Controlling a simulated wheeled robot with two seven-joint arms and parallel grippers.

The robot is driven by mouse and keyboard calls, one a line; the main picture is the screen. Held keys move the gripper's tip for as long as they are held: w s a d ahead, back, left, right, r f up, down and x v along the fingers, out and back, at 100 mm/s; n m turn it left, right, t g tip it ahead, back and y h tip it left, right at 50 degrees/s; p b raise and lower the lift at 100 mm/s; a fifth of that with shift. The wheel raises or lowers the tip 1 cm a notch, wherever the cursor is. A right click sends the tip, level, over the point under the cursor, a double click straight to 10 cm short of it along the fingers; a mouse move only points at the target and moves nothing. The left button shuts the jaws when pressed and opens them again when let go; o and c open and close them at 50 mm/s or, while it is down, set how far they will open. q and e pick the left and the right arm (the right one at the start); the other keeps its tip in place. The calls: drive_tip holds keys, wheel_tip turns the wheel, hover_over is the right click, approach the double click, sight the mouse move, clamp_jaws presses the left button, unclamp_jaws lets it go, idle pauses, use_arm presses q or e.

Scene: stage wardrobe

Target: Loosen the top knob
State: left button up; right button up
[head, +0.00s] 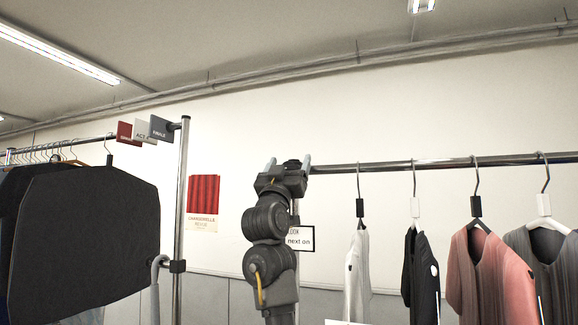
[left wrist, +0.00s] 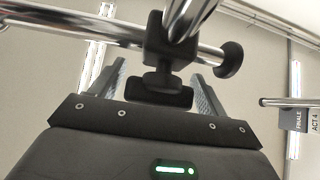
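The top knob (left wrist: 158,92) is a black knob under a black clamp (left wrist: 168,48) that joins the chrome bars of a rack. In the left wrist view it sits between the two fingers of my left gripper (left wrist: 162,88), with a visible gap to each finger. The gripper is open and points up at the clamp. In the head view my left gripper (head: 288,165) is raised at the left end of the right-hand rail (head: 390,166). A dark part, probably the clamp, shows between its fingertips there; the knob is largely hidden. My right gripper is in neither view.
A white shirt (head: 357,275), a black garment (head: 421,278), a pink top (head: 490,280) and a grey one hang to the right. A dark garment cover (head: 85,245) hangs on the left rack with its upright post (head: 181,220). A small sign (head: 300,239) hangs behind my arm.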

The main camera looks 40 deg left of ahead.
use_arm(q)
drive_tip(key=shift+o, duration=0.4)
drive_tip(key=shift+f, duration=0.1)
drive_tip(key=shift+s+d+f+b, duration=0.1)
drive_tip(key=shift+s+f+b, duration=0.2)
drive_tip(key=shift+b, duration=0.1)
drive_tip(key=b+v, duration=0.6)
drive_tip(key=v, duration=0.3)
drive_tip(key=shift+s+d+f, duration=0.15)
drive_tip(key=shift+s+f, duration=0.05)
drive_tip(key=shift+s, duration=0.1)
drive_tip(key=shift+w, duration=0.1)
